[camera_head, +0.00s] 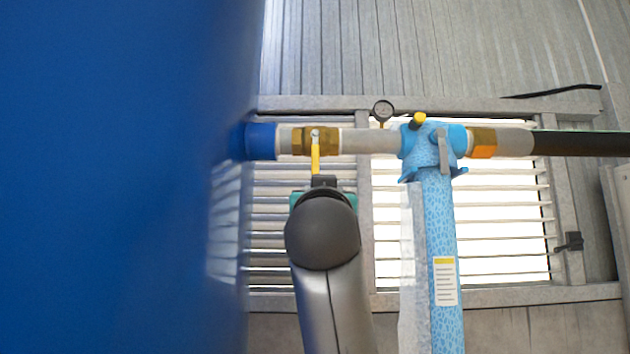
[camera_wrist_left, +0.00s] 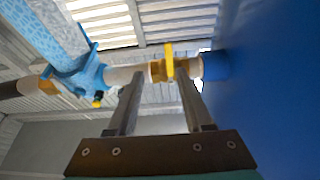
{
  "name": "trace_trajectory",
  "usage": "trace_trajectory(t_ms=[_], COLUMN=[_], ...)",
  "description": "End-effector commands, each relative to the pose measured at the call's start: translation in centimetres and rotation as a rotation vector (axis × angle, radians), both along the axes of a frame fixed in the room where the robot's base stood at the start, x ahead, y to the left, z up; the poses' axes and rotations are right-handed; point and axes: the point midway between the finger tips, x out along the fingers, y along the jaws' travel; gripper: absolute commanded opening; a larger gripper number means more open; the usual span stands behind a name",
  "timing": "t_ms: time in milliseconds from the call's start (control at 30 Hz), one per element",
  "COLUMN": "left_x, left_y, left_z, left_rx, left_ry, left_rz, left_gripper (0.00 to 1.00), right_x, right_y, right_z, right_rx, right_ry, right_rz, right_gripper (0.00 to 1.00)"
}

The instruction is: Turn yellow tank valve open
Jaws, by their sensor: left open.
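A brass valve (camera_head: 302,141) sits in the horizontal pipe beside the big blue tank (camera_head: 110,180). Its yellow handle (camera_head: 316,158) points down, across the pipe. My left gripper (camera_head: 323,181) comes up from below to just under the handle; its fingers are mostly hidden by my arm in the head view. In the left wrist view my left gripper (camera_wrist_left: 158,76) is open, and the yellow handle (camera_wrist_left: 169,60) shows between the two fingertips, nearer the right one. I cannot tell if a finger touches it. My right gripper is not in view.
A light-blue pump head (camera_head: 436,140) on a patterned column (camera_head: 440,230) stands right of the valve. A round gauge (camera_head: 382,110) rises above the pipe. A slatted window (camera_head: 500,210) lies behind. The tank fills the left side.

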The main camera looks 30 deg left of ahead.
Motion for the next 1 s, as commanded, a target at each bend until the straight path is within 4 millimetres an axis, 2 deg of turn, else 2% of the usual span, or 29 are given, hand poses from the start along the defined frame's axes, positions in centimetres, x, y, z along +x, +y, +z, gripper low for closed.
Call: trace_trajectory(t_ms=[33,100,233,800,1000], left_x=[-1.1,-1.8,-1.4,6.6,8.7], left_y=[0.3,0.5,1.0,5.8,7.1], left_z=[1.2,1.8,2.3,6.3,7.3], left_rx=[-0.010,-0.017,-0.019,-0.018,-0.018], left_ry=[-0.024,-0.036,-0.040,-0.038,-0.039], left_rz=[0.005,0.011,0.014,0.012,0.012], left_gripper=[0.51,0.51,0.51,0.51,0.51], right_x=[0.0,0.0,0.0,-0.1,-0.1], right_y=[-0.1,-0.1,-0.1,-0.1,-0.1], right_z=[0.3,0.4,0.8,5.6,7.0], right_rx=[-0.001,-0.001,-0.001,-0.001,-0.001], right_ry=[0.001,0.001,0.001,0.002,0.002], right_rz=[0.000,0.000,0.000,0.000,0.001], right_gripper=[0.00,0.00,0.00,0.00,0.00])
